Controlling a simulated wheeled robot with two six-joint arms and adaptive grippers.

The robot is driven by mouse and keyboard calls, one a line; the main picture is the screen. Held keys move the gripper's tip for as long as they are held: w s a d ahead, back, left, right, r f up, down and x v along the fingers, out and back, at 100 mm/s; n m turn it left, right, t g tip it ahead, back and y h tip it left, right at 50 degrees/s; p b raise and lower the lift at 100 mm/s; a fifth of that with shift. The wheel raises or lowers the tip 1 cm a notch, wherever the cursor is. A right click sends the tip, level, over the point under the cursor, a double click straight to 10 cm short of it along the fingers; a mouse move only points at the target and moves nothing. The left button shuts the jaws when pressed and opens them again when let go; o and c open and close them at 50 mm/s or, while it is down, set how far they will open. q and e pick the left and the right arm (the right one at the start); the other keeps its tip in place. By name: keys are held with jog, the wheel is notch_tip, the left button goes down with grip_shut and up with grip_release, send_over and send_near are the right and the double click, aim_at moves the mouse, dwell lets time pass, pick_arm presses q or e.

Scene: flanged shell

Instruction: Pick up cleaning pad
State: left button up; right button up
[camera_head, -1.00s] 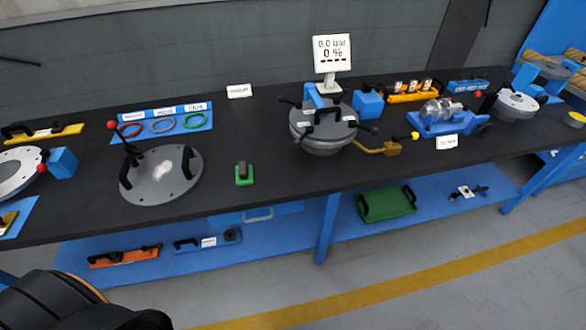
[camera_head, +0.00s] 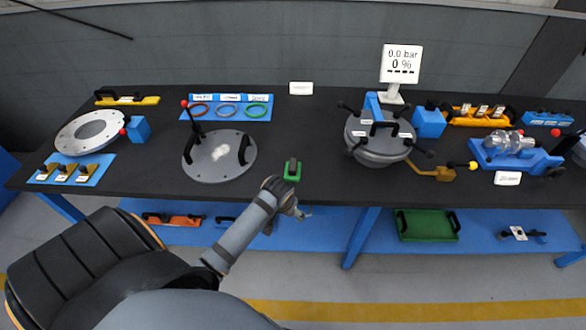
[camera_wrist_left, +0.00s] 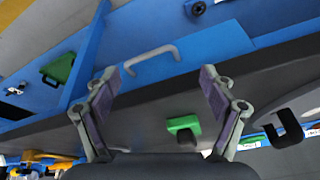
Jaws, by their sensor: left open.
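The cleaning pad appears to be the small green block with a dark grip (camera_head: 292,170). It sits on the black bench top near the front edge, right of the grey flanged lid (camera_head: 219,168). My left gripper (camera_head: 303,212) is just in front of the bench edge, short of the pad and apart from it. In the left wrist view the open, empty fingers (camera_wrist_left: 165,92) frame the bench edge, and the green pad (camera_wrist_left: 184,124) shows between them, farther off. My right gripper is not in view.
A round grey vessel (camera_head: 380,147) with black knobs stands right of the pad. A tray of coloured rings (camera_head: 230,108) lies behind the lid. The lower blue shelf (camera_head: 345,222) holds a green tray (camera_head: 428,226). Bare bench top surrounds the pad.

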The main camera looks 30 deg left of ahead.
aim_at(293, 165)
pick_arm(q)
jog(key=w+a+r+n, duration=0.4)
jog(key=w+a+r, duration=0.2)
jog(key=w+r, duration=0.6)
jog(key=shift+y, duration=0.3)
jog(key=x, duration=0.5)
jog(key=shift+s+a+p, duration=0.15)
jog(key=shift+p, duration=0.25)
jog(key=shift+w+p+x, duration=0.15)
jog(key=shift+w+x, duration=0.05)
jog(key=shift+x, duration=1.15)
jog(key=shift+w+p+x, duration=0.15)
jog(key=shift+w+x, duration=0.05)
jog(key=shift+x, duration=1.2)
jog(key=shift+s+r, duration=0.1)
jog(key=shift+r, duration=0.05)
jog(key=shift+c, duration=1.2)
jog(key=c, duration=1.1)
notch_tip(293, 165, up, 10)
jog(key=shift+b, duration=0.5)
